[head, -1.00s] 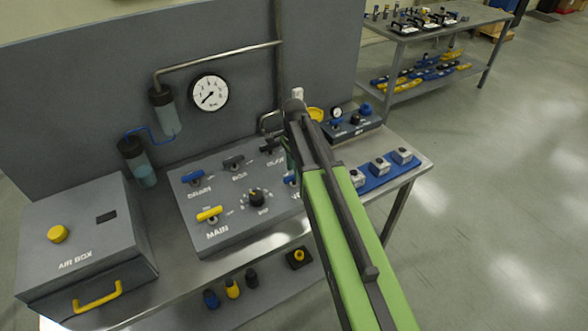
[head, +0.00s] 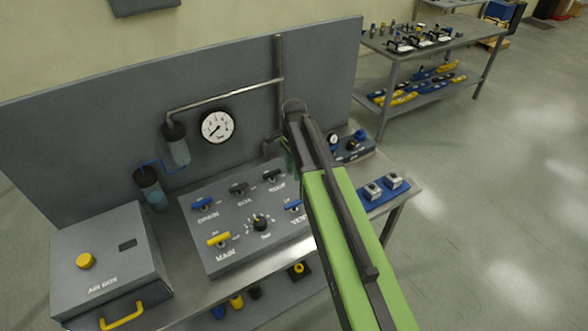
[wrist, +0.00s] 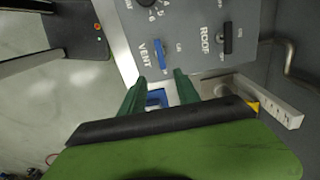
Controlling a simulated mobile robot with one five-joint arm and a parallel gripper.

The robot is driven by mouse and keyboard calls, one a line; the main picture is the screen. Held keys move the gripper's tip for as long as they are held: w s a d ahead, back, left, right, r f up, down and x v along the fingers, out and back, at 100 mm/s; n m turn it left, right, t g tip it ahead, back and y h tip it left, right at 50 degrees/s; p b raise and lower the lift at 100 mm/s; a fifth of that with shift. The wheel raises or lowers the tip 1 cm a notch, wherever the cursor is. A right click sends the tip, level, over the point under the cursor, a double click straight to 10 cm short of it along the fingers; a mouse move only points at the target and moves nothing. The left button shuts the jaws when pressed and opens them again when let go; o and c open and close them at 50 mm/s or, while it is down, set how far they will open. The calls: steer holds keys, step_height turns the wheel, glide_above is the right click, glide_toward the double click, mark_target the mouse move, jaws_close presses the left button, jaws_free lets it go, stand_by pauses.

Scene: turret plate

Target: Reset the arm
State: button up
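My gripper (wrist: 160,77) shows in the wrist view as two dark green fingers. They are apart with nothing held between them. They point toward the sloped grey valve panel (wrist: 195,22), near the blue VENT lever (wrist: 160,53). Part of a blue thing shows behind the gap between the fingers. In the head view my green arm reaches up over the right part of the panel (head: 222,258), and the fingers are mostly hidden behind it. The yellow MAIN lever (head: 219,239), blue DRAIN lever (head: 203,204) and black round knob (head: 260,223) are visible.
The grey air box (head: 75,232) stands at the bench's left end. A pipe (head: 225,95) and gauge (head: 217,127) are on the backboard. A blue tray (head: 373,206) with small grey blocks lies right of my arm. A second table (head: 450,38) stands behind; floor at right is clear.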

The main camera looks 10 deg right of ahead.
steer(key=s+f+n+b, duration=0.4)
steer(key=f+b, duration=0.3)
steer(key=s+f+n+b, duration=0.5)
steer(key=f+b, duration=0.2)
steer(key=s+f+n+b, duration=0.4)
steer(key=s+f+b, duration=0.1)
steer(key=f+b, duration=0.1)
steer(key=shift+s+f+n+b, duration=0.1)
steer(key=shift+f+n+b, duration=0.3)
steer(key=shift+s+f+n, duration=0.15)
steer(key=shift+s+n, duration=0.1)
steer(key=shift+n, duration=0.05)
steer(key=shift+r, duration=0.2)
